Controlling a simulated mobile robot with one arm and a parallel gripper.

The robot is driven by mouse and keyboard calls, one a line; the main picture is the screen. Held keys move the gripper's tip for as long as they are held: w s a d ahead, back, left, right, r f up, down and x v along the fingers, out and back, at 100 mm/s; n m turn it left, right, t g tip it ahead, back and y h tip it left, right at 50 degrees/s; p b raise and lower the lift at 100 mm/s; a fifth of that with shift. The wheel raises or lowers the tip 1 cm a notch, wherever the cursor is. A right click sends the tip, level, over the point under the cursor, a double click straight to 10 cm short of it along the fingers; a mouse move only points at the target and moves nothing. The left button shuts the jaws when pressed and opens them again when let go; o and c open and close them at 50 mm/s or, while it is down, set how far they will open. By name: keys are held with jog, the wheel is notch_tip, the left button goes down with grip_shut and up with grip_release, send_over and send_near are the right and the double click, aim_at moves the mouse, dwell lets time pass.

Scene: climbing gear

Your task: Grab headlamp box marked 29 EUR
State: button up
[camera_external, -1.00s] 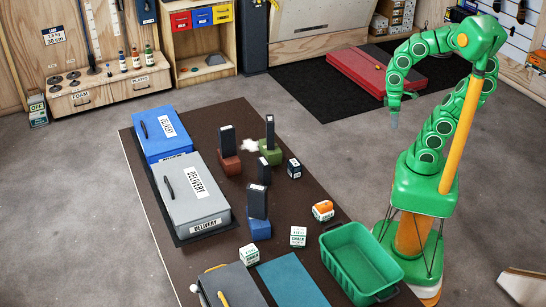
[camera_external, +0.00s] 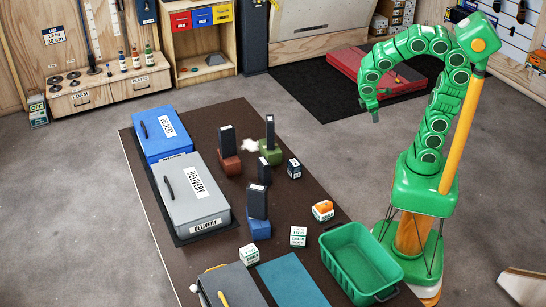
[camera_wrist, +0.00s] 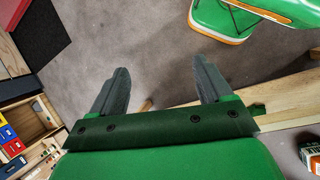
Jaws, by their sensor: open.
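A small white box with an orange top (camera_external: 322,210), which may be the headlamp box, sits on the dark brown table near its right edge. Its price print is too small to read. A small dark box (camera_external: 294,168) stands farther back. Two small white boxes stand closer, one by the green crate (camera_external: 298,236) and one farther left (camera_external: 249,253). My gripper (camera_external: 374,108) hangs in the air beyond the table's right edge, well apart from the boxes. In the wrist view my gripper (camera_wrist: 160,70) is open and empty over grey floor.
A green crate (camera_external: 353,236) stands at the table's front right. Several upright dark items on coloured blocks, such as one on a blue block (camera_external: 260,228), stand mid-table. A red case (camera_external: 375,75) rests on the mat behind.

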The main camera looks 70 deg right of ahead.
jog(key=w+a+f+n+t+h, duration=0.15)
jog(key=w+n+h, duration=0.3)
jog(key=w, duration=0.65)
jog(key=n+t+h, duration=0.2)
jog(key=n+t, duration=0.5)
jog(key=n, duration=0.4)
send_over(296, 165)
jog(key=s+d, duration=0.5)
jog(key=d, duration=0.2)
notch_tip(296, 165, down, 8)
jog(key=a+f+n+t, duration=0.1)
jog(key=a+f+n, duration=0.1)
jog(key=a, duration=0.1)
jog(key=w+a+f+n+t, duration=0.1)
jog(key=a+f, duration=0.1)
jog(key=a, duration=0.2)
jog(key=a+f+n+t+y, duration=0.1)
jog(key=a+f+n, duration=0.1)
jog(key=a+f, duration=0.1)
jog(key=shift+w+a+n, duration=0.15)
jog(key=shift+a+n, duration=0.2)
jog(key=shift+a, duration=0.1)
jog(key=shift+x, duration=3.85)
jog(key=shift+d, duration=0.1)
jog(key=shift+c, duration=0.3)
jog(key=c, duration=1.1)
jog(key=shift+o, duration=0.2)
jog(key=shift+r, duration=0.15)
